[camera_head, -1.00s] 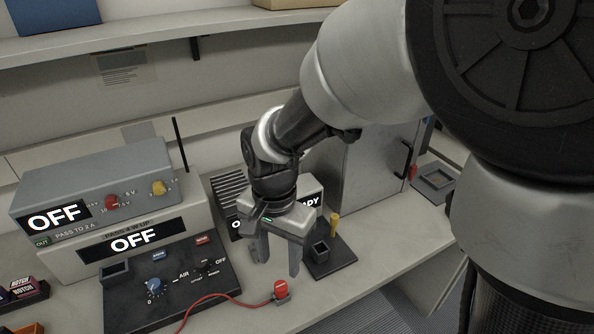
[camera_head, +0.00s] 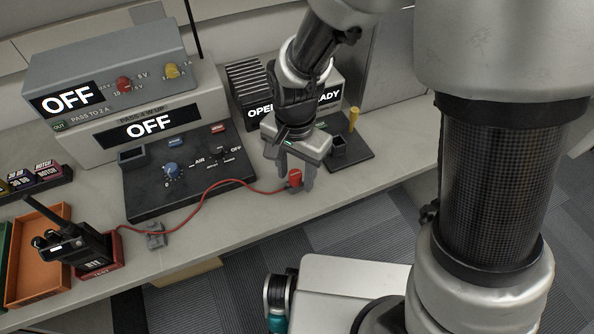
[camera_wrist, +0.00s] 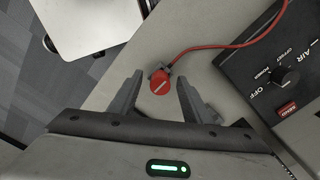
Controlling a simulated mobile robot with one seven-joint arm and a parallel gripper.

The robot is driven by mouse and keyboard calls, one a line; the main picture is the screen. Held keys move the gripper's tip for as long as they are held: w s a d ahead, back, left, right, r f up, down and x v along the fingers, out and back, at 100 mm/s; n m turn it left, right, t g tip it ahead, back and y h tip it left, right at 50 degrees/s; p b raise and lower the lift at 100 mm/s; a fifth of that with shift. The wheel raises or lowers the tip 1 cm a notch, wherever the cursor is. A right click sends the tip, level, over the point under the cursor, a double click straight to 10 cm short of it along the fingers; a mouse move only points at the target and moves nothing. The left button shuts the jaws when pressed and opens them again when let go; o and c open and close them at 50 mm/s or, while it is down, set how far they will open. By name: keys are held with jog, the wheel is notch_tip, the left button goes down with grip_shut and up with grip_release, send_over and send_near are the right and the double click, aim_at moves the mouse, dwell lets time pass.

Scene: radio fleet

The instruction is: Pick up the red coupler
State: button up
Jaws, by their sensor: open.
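The red coupler (camera_head: 296,178) is a small red cylinder on a grey holder near the front edge of the bench, with a red cable running from it to the left. In the wrist view the coupler (camera_wrist: 159,83) shows its round top with a pale slot. My gripper (camera_head: 294,184) is above the bench at the coupler, pointing down. In the wrist view my gripper (camera_wrist: 155,95) is open, and the coupler lies between its two fingers near the tips. Gaps show on both sides. Whether a finger touches it cannot be told.
A dark control panel (camera_head: 188,177) with a blue knob is to the left. A black fixture (camera_head: 345,158) with a yellow post stands just behind to the right. A handheld radio (camera_head: 75,240) is at the left end of the cable. The bench's front edge is close.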

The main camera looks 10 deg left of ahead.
grip_shut()
jog(key=r+p, duration=0.1)
jog(key=r, duration=0.2)
jog(key=r+p, duration=0.1)
jog(key=r, duration=0.2)
jog(key=r+p, duration=0.1)
jog(key=r, duration=0.3)
jog(key=shift+w+a, duration=0.25)
jog(key=shift+w, duration=0.1)
jog(key=w+a+p, duration=0.6)
jog(key=w, duration=0.5)
jog(key=shift+w+a+f, duration=0.15)
jog(key=shift+a, duration=0.25)
